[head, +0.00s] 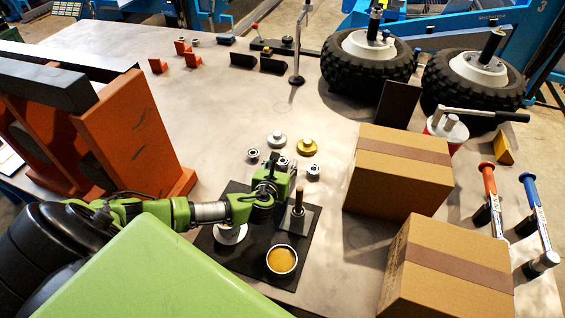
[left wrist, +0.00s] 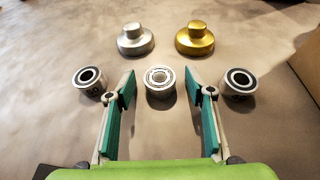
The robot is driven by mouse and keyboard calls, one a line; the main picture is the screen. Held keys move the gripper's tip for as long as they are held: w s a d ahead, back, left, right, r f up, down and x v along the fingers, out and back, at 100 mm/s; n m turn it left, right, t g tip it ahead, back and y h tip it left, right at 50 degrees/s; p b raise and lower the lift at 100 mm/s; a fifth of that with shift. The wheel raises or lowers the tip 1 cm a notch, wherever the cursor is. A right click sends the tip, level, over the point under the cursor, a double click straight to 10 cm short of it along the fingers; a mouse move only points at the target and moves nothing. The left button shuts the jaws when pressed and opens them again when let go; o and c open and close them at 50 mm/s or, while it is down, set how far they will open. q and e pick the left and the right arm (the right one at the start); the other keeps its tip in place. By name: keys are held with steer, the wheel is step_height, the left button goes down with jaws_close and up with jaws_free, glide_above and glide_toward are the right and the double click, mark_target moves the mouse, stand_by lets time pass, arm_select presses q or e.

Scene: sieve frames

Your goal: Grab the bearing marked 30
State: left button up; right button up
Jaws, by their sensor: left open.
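Three small metal bearings stand in a row on the table. In the left wrist view they are the left bearing (left wrist: 90,80), the middle bearing (left wrist: 159,82) and the right bearing (left wrist: 237,84). The left one has a dark mark on its side that looks like a number, too small to read surely. My right gripper is not in view.
A silver knobbed weight (left wrist: 136,39) and a gold one (left wrist: 195,39) stand just behind the bearings. A dark mat (head: 231,262) with a cup (head: 281,260) lies in front. Cardboard boxes (head: 400,170) stand to the right, an orange frame (head: 140,130) to the left.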

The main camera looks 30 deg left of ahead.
arm_select(q)
steer(key=c, duration=1.3)
